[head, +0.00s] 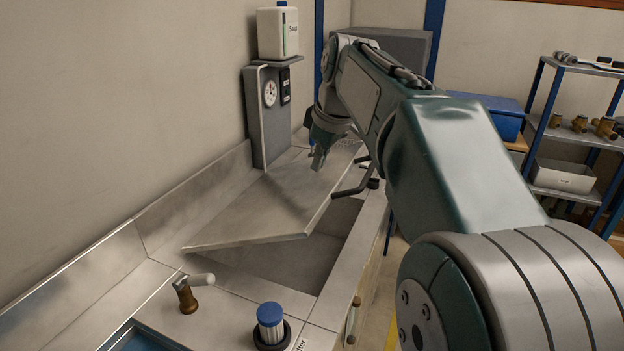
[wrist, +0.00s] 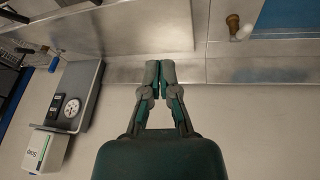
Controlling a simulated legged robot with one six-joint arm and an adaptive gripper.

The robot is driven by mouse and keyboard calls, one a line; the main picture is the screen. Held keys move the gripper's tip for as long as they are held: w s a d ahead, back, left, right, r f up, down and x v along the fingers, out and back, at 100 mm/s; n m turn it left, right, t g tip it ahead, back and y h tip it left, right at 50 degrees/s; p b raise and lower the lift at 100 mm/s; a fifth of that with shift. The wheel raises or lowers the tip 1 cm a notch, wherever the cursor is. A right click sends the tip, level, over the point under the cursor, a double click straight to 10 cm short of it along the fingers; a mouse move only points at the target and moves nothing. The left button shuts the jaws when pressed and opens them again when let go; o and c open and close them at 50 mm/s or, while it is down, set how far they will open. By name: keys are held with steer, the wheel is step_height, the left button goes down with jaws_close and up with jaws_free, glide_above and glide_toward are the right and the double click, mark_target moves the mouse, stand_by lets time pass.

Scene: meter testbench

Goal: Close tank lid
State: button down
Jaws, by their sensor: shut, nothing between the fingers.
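The tank lid (head: 265,205) is a flat grey metal plate in the head view. It stands tilted, with its front and right edges raised over the dark open tank (head: 290,262). A dark bar handle (head: 352,187) sticks out at its right edge. The lid also shows as a pale plate at the top of the wrist view (wrist: 140,32). My gripper (head: 317,163) is above the far part of the lid in the head view. Its two fingertips (wrist: 160,70) are together and empty in the wrist view. I cannot tell whether they touch the lid.
A panel with a gauge (head: 270,93) and a soap container (head: 278,33) stands behind the lid by the wall. A brass tap (head: 186,295) and a blue-capped cylinder (head: 270,323) stand on the front counter. A shelf rack (head: 565,190) is at the right.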

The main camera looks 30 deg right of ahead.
steer(key=w+d+n, duration=0.3)
steer(key=w+d, duration=0.4)
steer(key=d, duration=0.2)
glide_above(332, 193)
steer(key=a, duration=0.1)
steer(key=shift+y, duration=0.3)
step_height(332, 193, down, 10)
steer(key=shift+s+a+r, duration=0.1)
steer(key=shift+r, duration=0.15)
steer(key=shift+s+d+f, duration=0.2)
steer(key=shift+d+f, duration=0.1)
steer(key=shift+f, duration=0.2)
steer(key=shift+s+d+f, duration=0.15)
steer(key=shift+d+f, duration=0.1)
steer(key=shift+f, duration=0.25)
steer(key=shift+s+d+f, duration=0.1)
steer(key=shift+d+f, duration=0.15)
steer(key=shift+f, duration=0.25)
